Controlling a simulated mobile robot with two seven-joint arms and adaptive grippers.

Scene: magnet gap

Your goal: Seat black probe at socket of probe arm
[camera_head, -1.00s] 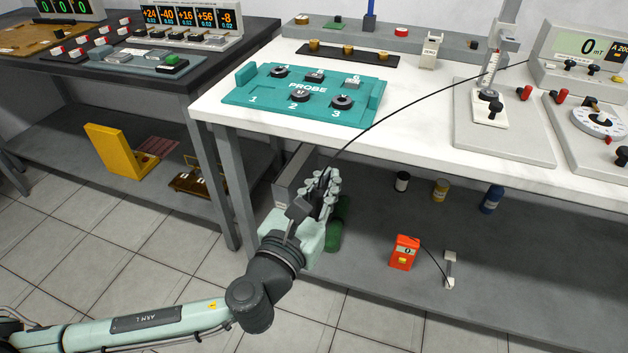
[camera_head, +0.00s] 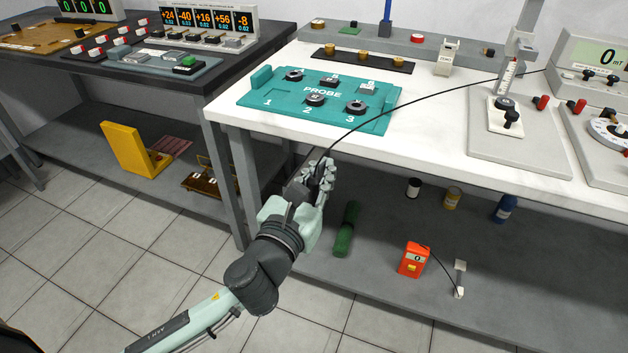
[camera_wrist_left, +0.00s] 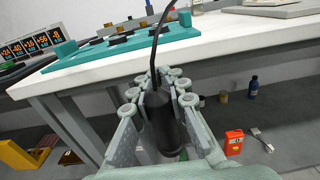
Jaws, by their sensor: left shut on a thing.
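My left gripper (camera_head: 322,172) is in front of the white bench's front edge, near its left end and below the top. In the left wrist view it (camera_wrist_left: 160,84) is shut on the black probe (camera_wrist_left: 164,122), a dark cylinder between the two rows of fingers. A black cable leaves the probe's upper end and arcs over the bench to the meter area at right. In the head view the fingers mostly hide the probe. A stand with a scale (camera_head: 518,78) and black knobs (camera_head: 508,112) is at the bench's right; I cannot tell its socket. My right gripper is out of view.
A teal PROBE tray (camera_head: 285,108) with several black parts lies on the white bench (camera_head: 440,140). Its front edge is close to my gripper. A dark bench with displays stands at left. An orange box (camera_head: 413,260) and bottles are on the lower shelf.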

